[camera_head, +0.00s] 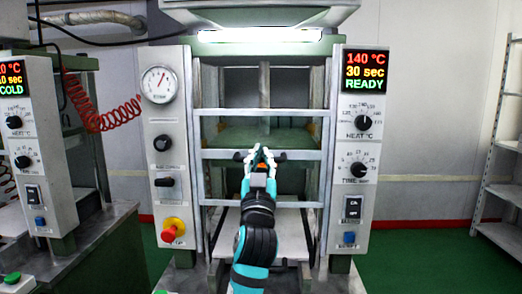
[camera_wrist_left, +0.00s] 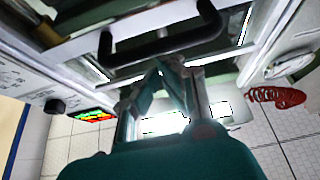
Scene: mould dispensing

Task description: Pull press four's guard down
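Press four's guard (camera_head: 212,155) is a light metal frame across the opening of the middle press, with a dark horizontal handle (camera_head: 281,156) on its crossbar. In the left wrist view the handle (camera_wrist_left: 165,44) is a black bar with bent ends. My left gripper (camera_head: 262,150) is in front of the handle's middle and hides part of it. In the wrist view its fingertips (camera_wrist_left: 162,64) lie close together just below the bar. Whether they touch it, or how far they are parted, I cannot tell. My right gripper is not in view.
The right panel's display (camera_head: 365,72) reads 140 °C, 30 sec, READY. A gauge (camera_head: 159,85) and a red emergency button (camera_head: 170,234) are on the left panel. Another press (camera_head: 40,150) stands at left, a shelf rack (camera_head: 497,190) at right. Green floor (camera_head: 420,262) is clear between.

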